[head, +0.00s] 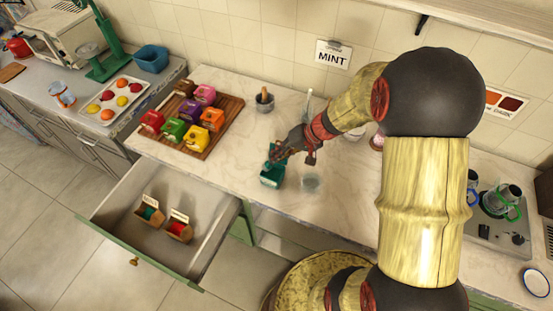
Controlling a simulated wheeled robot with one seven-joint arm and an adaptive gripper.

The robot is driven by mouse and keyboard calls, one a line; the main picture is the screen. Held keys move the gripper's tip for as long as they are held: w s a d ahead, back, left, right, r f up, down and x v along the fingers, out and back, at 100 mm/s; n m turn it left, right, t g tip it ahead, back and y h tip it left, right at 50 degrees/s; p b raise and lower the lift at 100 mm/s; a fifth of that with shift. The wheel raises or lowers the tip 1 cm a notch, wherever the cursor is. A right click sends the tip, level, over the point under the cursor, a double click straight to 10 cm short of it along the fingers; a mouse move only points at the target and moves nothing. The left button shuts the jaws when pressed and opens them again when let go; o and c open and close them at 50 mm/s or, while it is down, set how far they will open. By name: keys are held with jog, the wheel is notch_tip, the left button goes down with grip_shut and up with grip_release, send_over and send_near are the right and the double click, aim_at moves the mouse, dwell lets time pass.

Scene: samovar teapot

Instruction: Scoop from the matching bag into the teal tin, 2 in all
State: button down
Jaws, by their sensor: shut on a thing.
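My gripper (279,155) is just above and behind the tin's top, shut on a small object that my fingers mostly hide. Teal shows at my fingertips; I cannot tell whether it is the held thing or part of the tin. Two small brown bags lie in the open drawer: one with teal contents (150,213) and one with red contents (179,231). A wall sign (333,55) reads MINT.
A wooden board (228,111) at the back left holds several coloured packages. A dark pot with a wooden handle (265,103) stands behind my gripper. The open drawer (128,238) juts out in front of the counter. A hob (490,218) is at right.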

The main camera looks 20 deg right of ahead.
jog(key=shift+s+d+f+t+y+b, duration=0.2)
jog(key=shift+d+t+y+b, duration=0.15)
jog(key=shift+b, duration=0.65)
jog(key=shift+d+y+b, duration=0.1)
jog(key=shift+y+b, duration=0.15)
jog(key=shift+b, duration=0.3)
jog(key=t+y+b, duration=0.1)
jog(key=b, duration=0.2)
jog(key=s+d+f+t+y+b, duration=0.1)
jog(key=y+b, duration=0.1)
jog(key=b, duration=0.1)
jog(key=shift+d, duration=0.15)
jog(key=shift+w+r+p, duration=0.1)
jog(key=shift+r+p, duration=0.2)
jog(key=shift+p, duration=0.1)
jog(key=h+p, duration=0.1)
jog(key=p, duration=0.1)
jog(key=a+r+g+h+p, duration=0.1)
jog(key=p, duration=0.1)
jog(key=w+g+h+p, duration=0.1)
jog(key=p, duration=0.1)
jog(key=shift+a+r, duration=0.2)
jog(key=shift+a, duration=0.15)
jog(key=shift+p, duration=0.45)
jog(key=h+p, duration=0.1)
jog(key=p, duration=0.2)
jog(key=a+r+g+h+p, duration=0.1)
jog(key=p, duration=0.2)
jog(key=shift+w+g+h, duration=0.25)
jog(key=shift+w+h, duration=0.05)
